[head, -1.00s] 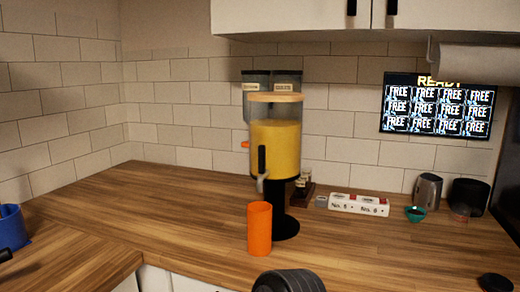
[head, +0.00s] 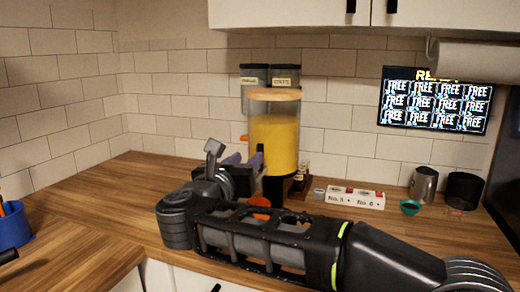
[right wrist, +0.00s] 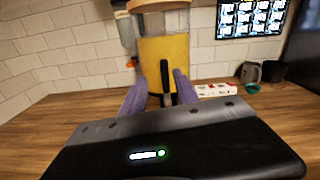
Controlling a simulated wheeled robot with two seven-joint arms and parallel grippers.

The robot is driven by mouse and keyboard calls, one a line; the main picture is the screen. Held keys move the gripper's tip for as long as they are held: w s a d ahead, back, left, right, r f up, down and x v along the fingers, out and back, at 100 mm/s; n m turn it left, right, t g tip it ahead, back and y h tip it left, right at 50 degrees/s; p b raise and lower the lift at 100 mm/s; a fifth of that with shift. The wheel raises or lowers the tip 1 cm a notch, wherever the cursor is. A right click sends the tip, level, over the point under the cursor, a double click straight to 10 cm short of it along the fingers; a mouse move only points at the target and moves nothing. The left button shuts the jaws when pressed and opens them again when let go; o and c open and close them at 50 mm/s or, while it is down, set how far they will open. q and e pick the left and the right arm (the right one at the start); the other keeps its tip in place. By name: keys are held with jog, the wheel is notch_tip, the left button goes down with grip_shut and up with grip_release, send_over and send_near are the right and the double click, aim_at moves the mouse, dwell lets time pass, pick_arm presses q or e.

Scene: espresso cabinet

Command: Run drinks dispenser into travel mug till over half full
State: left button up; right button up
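The drinks dispenser (head: 275,140), full of yellow drink with a wooden lid, stands on the counter. Its black tap handle (head: 260,158) points up at the front. The orange travel mug (head: 260,203) is mostly hidden behind my right arm; only part of its top shows, below the tap. My right gripper (head: 246,161) is at the tap. In the right wrist view its purple fingers are apart, with the tap handle (right wrist: 165,78) showing between them; I cannot tell whether they touch it. The dispenser (right wrist: 160,50) fills the middle of that view. My left gripper is not in view.
A white numbered box (head: 355,197), a teal bowl (head: 410,207), a metal pitcher (head: 424,184) and a black container (head: 463,189) stand to the right. Jars (head: 285,76) are behind the dispenser. A blue holder (head: 12,228) is at far left.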

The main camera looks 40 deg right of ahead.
aim_at(260, 172)
jog(key=shift+s+d+m, duration=0.2)
jog(key=shift+s+m, duration=0.1)
jog(key=shift+m, duration=0.6)
jog(key=p+x, duration=0.1)
jog(key=x, duration=0.6)
jog(key=shift+w+d, duration=0.2)
jog(key=shift+d, duration=0.15)
jog(key=shift+c, duration=0.6)
grip_shut()
